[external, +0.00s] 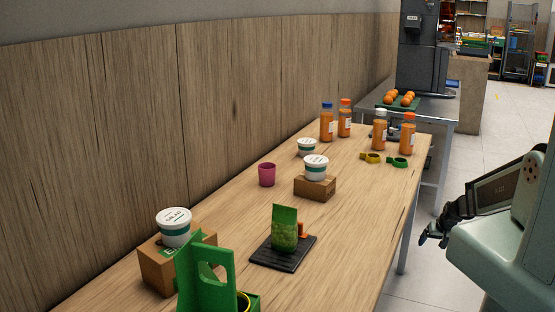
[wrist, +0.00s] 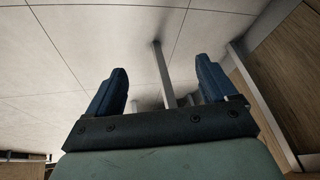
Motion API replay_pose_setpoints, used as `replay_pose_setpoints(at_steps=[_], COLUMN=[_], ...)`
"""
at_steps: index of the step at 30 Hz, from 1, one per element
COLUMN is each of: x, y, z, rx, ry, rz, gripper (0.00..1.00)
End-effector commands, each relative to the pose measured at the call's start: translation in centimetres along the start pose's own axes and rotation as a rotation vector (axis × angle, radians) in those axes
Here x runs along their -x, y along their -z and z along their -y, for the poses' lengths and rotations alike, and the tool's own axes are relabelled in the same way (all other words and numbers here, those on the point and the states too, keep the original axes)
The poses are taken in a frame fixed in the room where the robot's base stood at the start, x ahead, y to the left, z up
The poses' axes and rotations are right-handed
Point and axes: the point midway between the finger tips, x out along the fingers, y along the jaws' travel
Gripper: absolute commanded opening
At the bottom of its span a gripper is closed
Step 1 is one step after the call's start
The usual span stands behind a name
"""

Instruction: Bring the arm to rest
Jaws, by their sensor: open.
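My gripper (external: 426,238) is at the right in the external view, off the right edge of the wooden table and clear of everything on it. The wrist view shows its two blue fingers (wrist: 160,82) spread apart with nothing between them. Behind them are pale floor tiles and a grey table leg (wrist: 162,75). My arm is folded at the right of the external view, and its base is partly cut off by the frame.
The wooden table (external: 345,255) holds juice bottles (external: 327,123), a pink cup (external: 267,174), salad tubs (external: 173,228), a green bag (external: 284,229) on a black tray (external: 268,257) and a green carrier (external: 205,270). A juicer (external: 418,50) stands behind. Floor right of the table is clear.

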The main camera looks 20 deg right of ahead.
Motion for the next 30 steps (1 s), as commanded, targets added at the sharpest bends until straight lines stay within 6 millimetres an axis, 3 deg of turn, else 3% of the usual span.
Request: replay_pose_setpoints(at_steps=[1, 7, 12, 15, 18, 21, 30], x=[0.3, 2.3, 6.0, 8.6, 10.8, 12.4, 12.6], y=[-3.2, -15.1, -24.6, -29.0, -32.1, -34.0, -34.2], z=[1.2, 3.8, 4.1, 3.5, 2.9, 2.3, 2.2], rx=[0.034, 0.167, 0.286, 0.348, 0.397, 0.429, 0.433], ry=[0.004, -0.009, -0.053, -0.089, -0.124, -0.151, -0.155], rz=[0.075, 0.385, 0.654, 0.794, 0.904, 0.977, 0.987], gripper=[0.85, 0.85, 0.85, 0.85, 0.85, 0.85, 0.85])
